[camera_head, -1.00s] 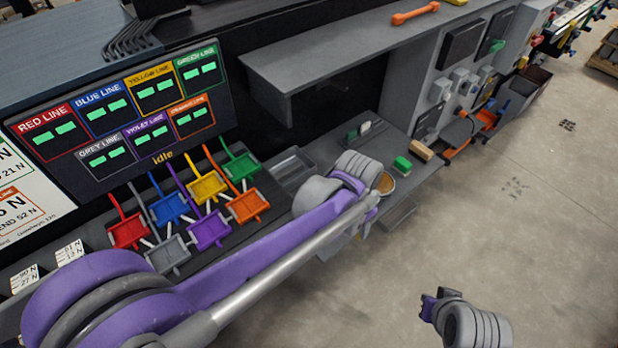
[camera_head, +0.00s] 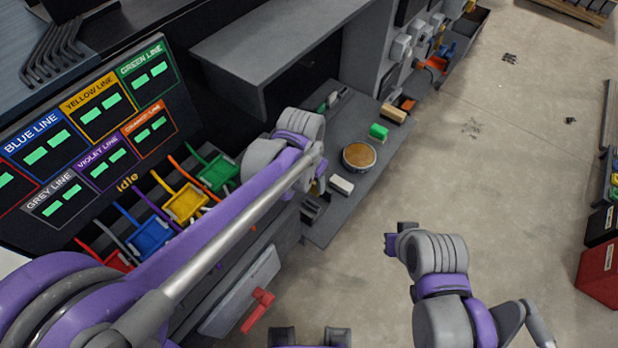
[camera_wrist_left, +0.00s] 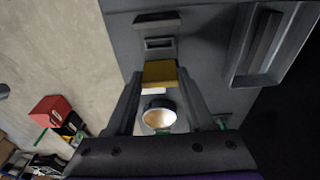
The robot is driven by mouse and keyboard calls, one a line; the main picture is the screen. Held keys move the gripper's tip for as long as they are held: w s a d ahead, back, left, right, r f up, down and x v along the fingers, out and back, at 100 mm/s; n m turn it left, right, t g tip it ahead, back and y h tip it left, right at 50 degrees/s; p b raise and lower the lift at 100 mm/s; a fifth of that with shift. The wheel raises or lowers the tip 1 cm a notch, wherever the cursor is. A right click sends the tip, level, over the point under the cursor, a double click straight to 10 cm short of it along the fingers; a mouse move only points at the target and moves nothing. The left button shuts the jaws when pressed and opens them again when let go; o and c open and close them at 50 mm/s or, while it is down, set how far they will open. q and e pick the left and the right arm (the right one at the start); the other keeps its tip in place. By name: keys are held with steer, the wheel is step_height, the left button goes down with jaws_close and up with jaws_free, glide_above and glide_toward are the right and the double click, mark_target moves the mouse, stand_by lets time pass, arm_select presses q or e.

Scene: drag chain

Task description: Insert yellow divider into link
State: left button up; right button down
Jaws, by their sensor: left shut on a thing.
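My left gripper (camera_wrist_left: 160,85) is shut on the yellow divider (camera_wrist_left: 160,73), which sits between its fingertips in the left wrist view. Past the divider is a grey piece with a rectangular slot (camera_wrist_left: 158,44), which looks like the link; the divider appears apart from it. In the head view my left gripper (camera_head: 318,190) is over the grey bench near dark upright pieces (camera_head: 311,212), with its fingers mostly hidden by the wrist. My right gripper (camera_head: 391,243) is over the floor, right of the bench; its finger opening is not clear.
A round tin (camera_head: 359,155), a white block (camera_head: 342,184), a green block (camera_head: 378,131) and a tan block (camera_head: 393,113) are on the bench (camera_head: 350,205). Coloured bins (camera_head: 185,204) stand left of my left forearm. A shelf (camera_head: 270,50) overhangs the bench's back.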

mark_target(312, 191)
steer(key=shift+f, duration=0.15)
